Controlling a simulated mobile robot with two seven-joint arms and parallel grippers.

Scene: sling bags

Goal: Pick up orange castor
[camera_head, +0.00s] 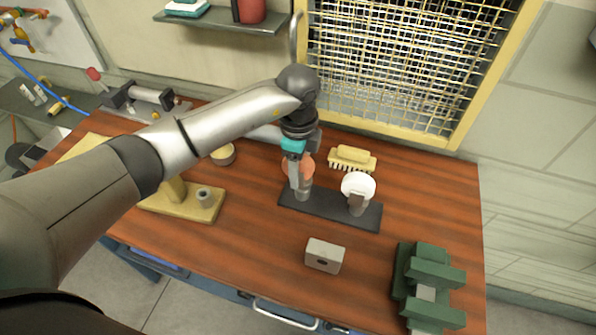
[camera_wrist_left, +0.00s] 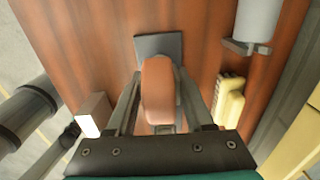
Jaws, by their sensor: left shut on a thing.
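The orange castor (camera_head: 306,167) stands at the left end of a dark base plate (camera_head: 330,207) on the wooden table. My left gripper (camera_head: 298,180) is over it from above, and its arm hides part of the castor. In the left wrist view the orange wheel (camera_wrist_left: 158,90) lies between the two fingers (camera_wrist_left: 158,105), which are shut on the castor. I cannot tell whether the castor is clear of the plate. A white castor (camera_head: 358,186) stands at the plate's right end.
A yellow brush (camera_head: 352,158) lies behind the plate. A grey box (camera_head: 324,255) sits in front, and a green vise-like block (camera_head: 428,285) is at the right front. A beige wooden fixture (camera_head: 190,202) is at the left. A metal grid (camera_head: 420,60) stands behind the table.

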